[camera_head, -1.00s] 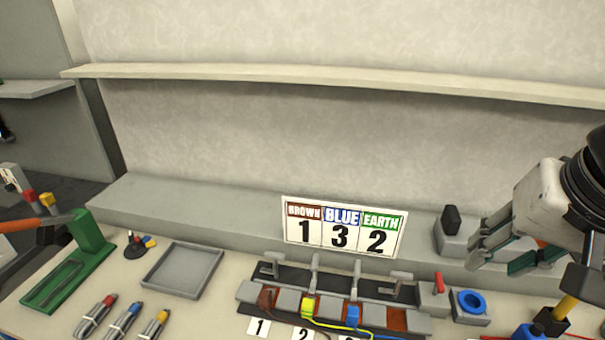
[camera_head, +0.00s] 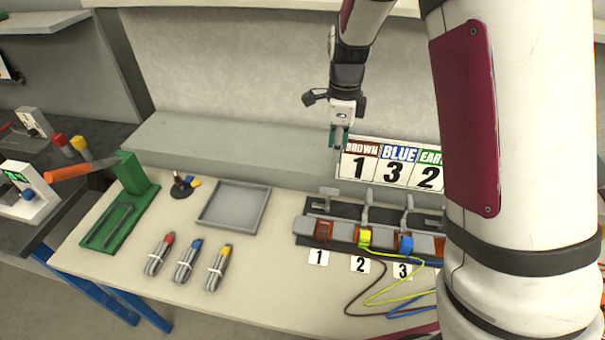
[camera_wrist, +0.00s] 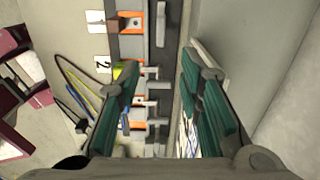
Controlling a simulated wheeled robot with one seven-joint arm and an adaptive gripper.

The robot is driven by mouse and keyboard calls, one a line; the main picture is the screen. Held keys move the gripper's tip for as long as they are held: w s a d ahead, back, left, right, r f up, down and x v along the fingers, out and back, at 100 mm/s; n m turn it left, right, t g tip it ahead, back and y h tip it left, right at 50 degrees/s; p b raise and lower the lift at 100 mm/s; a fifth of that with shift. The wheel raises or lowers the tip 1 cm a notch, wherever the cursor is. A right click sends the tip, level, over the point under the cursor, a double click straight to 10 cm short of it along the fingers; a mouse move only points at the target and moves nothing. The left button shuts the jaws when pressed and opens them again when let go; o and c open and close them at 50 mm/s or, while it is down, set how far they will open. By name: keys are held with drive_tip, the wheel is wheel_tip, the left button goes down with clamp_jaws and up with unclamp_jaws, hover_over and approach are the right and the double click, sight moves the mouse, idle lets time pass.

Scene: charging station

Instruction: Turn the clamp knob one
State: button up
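The terminal block (camera_head: 346,234) stands on the bench with a row of grey T-shaped clamp knobs. Clamp knob one (camera_head: 328,190) is at its left end, above the label 1 (camera_head: 318,257). Its bar lies along the row, while the knobs of clamps two (camera_head: 369,193) and three (camera_head: 409,200) are turned across it. In the wrist view, knob one (camera_wrist: 160,22) is near the top. My gripper (camera_head: 339,137) hangs above and behind knob one, pointing down and apart from it. In the wrist view its teal fingers (camera_wrist: 160,78) are spread with nothing between them.
A BROWN/BLUE/EARTH sign (camera_head: 385,166) stands close behind the block. A yellow-green plug (camera_head: 364,238) and a blue plug (camera_head: 405,244) sit at clamps two and three, with loose wires in front. A grey tray (camera_head: 235,206) is left. My arm hides the right side.

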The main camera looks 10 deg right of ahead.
sight(329, 189)
drive_tip(key=f, duration=0.4)
drive_tip(key=f+p, duration=0.1)
drive_tip(key=f, duration=0.9)
drive_tip(key=shift+w+a+f, duration=0.25)
drive_tip(key=shift+a, duration=0.15)
clamp_jaws()
